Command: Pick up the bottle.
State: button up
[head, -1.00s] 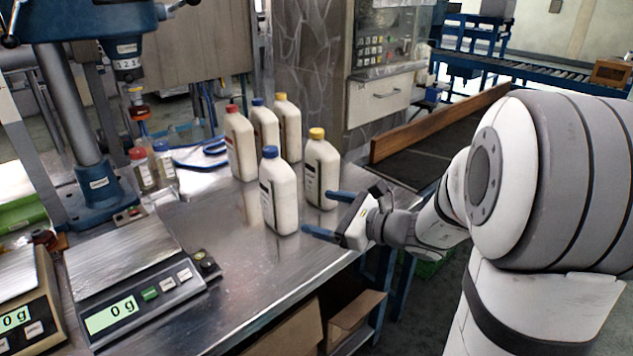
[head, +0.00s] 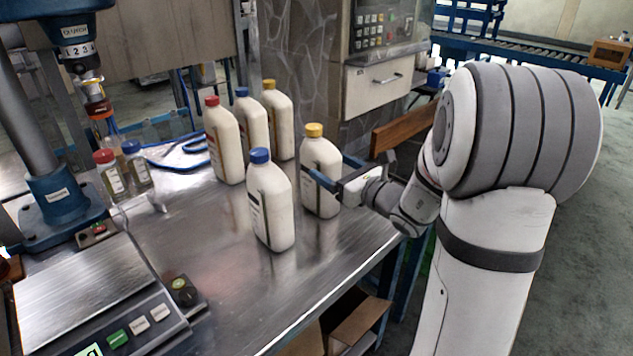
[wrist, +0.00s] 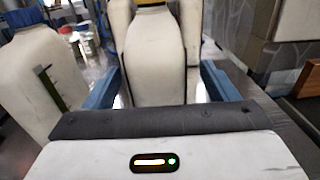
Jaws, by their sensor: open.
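Several white bottles stand upright on a metal table. The front yellow-capped bottle (head: 320,155) is beside my gripper (head: 337,170), which is open and reaches in from the right. The task does not say which bottle.
Behind stand a red-capped bottle (head: 224,148), another blue-capped bottle (head: 252,125) and another yellow-capped one (head: 279,122). A scale (head: 75,290) and small jars (head: 110,177) are at the left. The table's front right is clear up to its edge.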

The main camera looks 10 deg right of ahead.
jog(key=x, duration=0.4)
jog(key=shift+w+a+f, duration=0.2)
jog(key=shift+a+f, duration=0.1)
jog(key=shift+a, duration=0.05)
grip_shut()
dwell(0.5)
jog(key=shift+r, duration=0.1)
